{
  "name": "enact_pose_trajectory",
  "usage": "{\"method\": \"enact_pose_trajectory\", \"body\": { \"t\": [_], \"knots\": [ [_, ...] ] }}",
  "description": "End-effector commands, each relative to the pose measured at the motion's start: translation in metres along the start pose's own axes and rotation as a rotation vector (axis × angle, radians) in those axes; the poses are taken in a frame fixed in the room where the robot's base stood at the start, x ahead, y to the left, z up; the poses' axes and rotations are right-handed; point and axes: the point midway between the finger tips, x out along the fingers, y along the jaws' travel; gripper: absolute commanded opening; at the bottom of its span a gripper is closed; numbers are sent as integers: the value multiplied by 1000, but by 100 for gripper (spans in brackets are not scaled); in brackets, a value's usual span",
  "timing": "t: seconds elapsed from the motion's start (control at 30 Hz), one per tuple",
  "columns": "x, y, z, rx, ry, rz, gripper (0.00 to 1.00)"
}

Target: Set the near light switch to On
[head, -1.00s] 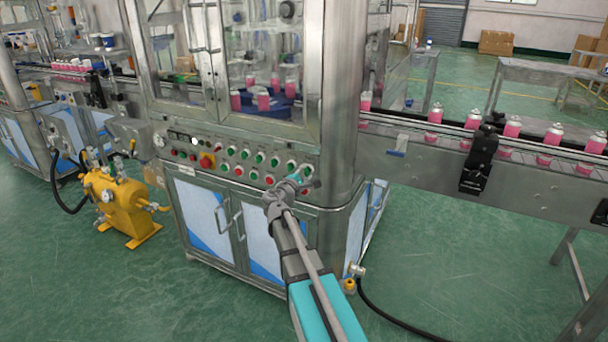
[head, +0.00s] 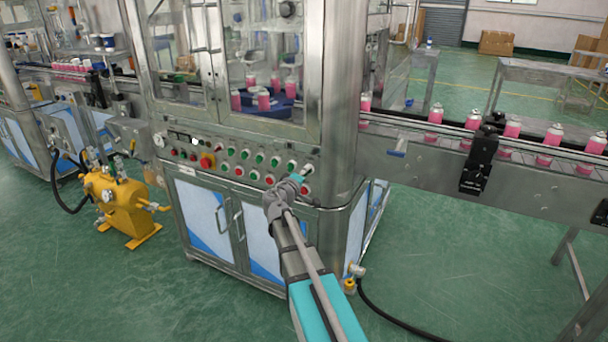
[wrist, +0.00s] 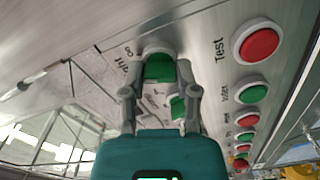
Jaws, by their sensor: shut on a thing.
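The light switch (wrist: 157,49) shows in the wrist view as a pale round rim at the tips of my fingers. A partly covered label ending in "ght" and the word "On" stand beside it on the metal panel. My gripper (wrist: 160,82) is shut on the switch, one finger on each side.
Several green and red buttons run along the panel beside my gripper, with a red button (wrist: 259,44) by the label "Test". A conveyor (head: 540,172) with pink cans extends right. A yellow tank (head: 125,205) stands on the left. The green floor in front is mostly clear.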

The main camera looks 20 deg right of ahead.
Motion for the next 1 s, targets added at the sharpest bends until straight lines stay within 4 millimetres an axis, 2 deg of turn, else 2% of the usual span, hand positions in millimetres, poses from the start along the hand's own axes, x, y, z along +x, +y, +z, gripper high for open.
{"method": "enact_pose_trajectory", "body": {
  "t": [0.33, 0.83, 0.87, 1.0],
  "knots": [
    [1, 1, 1, 164, -4, 2, 0],
    [2, 1, 1, 187, -4, 3, 0],
    [2, 1, 1, 187, -4, 3, 46],
    [1, 1, 1, 186, -3, 2, 72]
  ]
}}
